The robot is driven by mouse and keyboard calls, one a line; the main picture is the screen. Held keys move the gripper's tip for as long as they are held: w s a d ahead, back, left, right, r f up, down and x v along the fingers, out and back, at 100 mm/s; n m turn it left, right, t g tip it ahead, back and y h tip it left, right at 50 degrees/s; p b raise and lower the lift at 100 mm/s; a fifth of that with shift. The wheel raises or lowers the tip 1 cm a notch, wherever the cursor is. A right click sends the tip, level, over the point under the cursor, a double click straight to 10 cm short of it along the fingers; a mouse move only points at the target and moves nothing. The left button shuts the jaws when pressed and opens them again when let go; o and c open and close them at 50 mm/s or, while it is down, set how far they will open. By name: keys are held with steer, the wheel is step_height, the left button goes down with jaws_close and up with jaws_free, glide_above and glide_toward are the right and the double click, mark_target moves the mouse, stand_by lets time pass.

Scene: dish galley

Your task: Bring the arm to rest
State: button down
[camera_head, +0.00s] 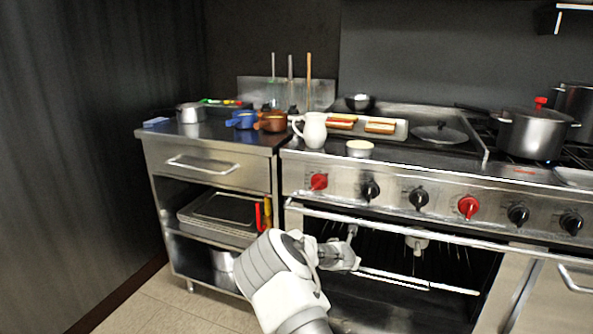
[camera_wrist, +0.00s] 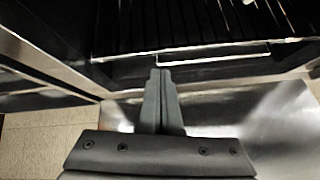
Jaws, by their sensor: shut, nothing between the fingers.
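My white arm reaches up from the bottom of the head view, in front of the range. My gripper (camera_head: 350,236) is at its end, before the dark oven front (camera_head: 400,260) and just below the long front rail (camera_head: 420,228). In the wrist view the two grey fingers (camera_wrist: 160,74) lie side by side with their tips together and nothing between them. The fingertips point towards a dark slatted area with a bright bar (camera_wrist: 180,58) across it. I cannot tell whether the fingers touch anything.
A white pitcher (camera_head: 312,130), a small white-topped dish (camera_head: 359,149) and a steel pot (camera_head: 533,133) stand on the range top. A steel cabinet (camera_head: 208,165) with open shelves is at the left. Tiled floor (camera_head: 175,300) shows clear at the lower left.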

steer(key=s+d+r+m+g, duration=0.1)
steer(key=s+d+r+m, duration=0.2)
steer(key=s+r+m, duration=0.7)
steer(key=s+d+r+m+g, duration=0.1)
steer(key=s+d+r+m, duration=0.2)
steer(key=s+r+m, duration=0.7)
steer(key=s+a+r+m+y, duration=0.1)
steer(key=s+a+r+m, duration=0.25)
steer(key=s, duration=0.55)
steer(key=s+a+r+m+g+y, duration=0.1)
steer(key=s+a+r+m+y, duration=0.2)
steer(key=s, duration=0.7)
steer(key=s+a+r+m, duration=0.3)
steer(key=s+a+r, duration=0.15)
steer(key=s, duration=0.45)
step_height(320, 180, up, 26)
steer(key=p, duration=2.7)
steer(key=shift+w+a+p, duration=0.15)
steer(key=shift+a+p, duration=0.15)
steer(key=shift+a, duration=0.05)
